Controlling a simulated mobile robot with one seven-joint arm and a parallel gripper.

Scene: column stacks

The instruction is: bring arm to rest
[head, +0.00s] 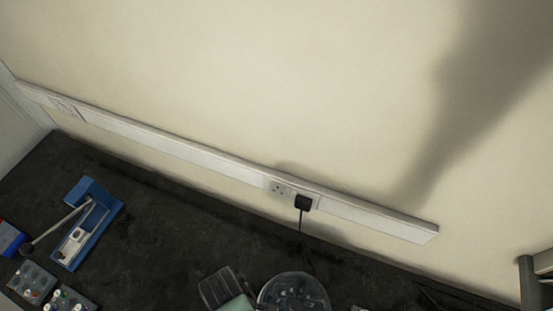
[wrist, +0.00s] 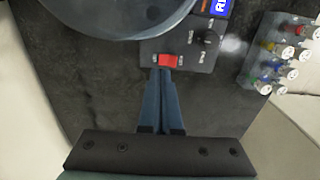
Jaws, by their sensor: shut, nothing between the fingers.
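My gripper (wrist: 165,74) shows in the wrist view, with its two blue-grey fingers together and nothing between them. The fingertips appear just below a red switch (wrist: 168,60) on a grey device (wrist: 185,48). Whether they touch the device I cannot tell.
A large round vessel (wrist: 110,15) is beside the device, and a rack of capped vials (wrist: 280,55) is at right. In the head view, a blue instrument (head: 88,225) and a clear round dish (head: 293,290) stand on the dark bench (head: 165,225). A plug (head: 303,202) is in the wall trunking.

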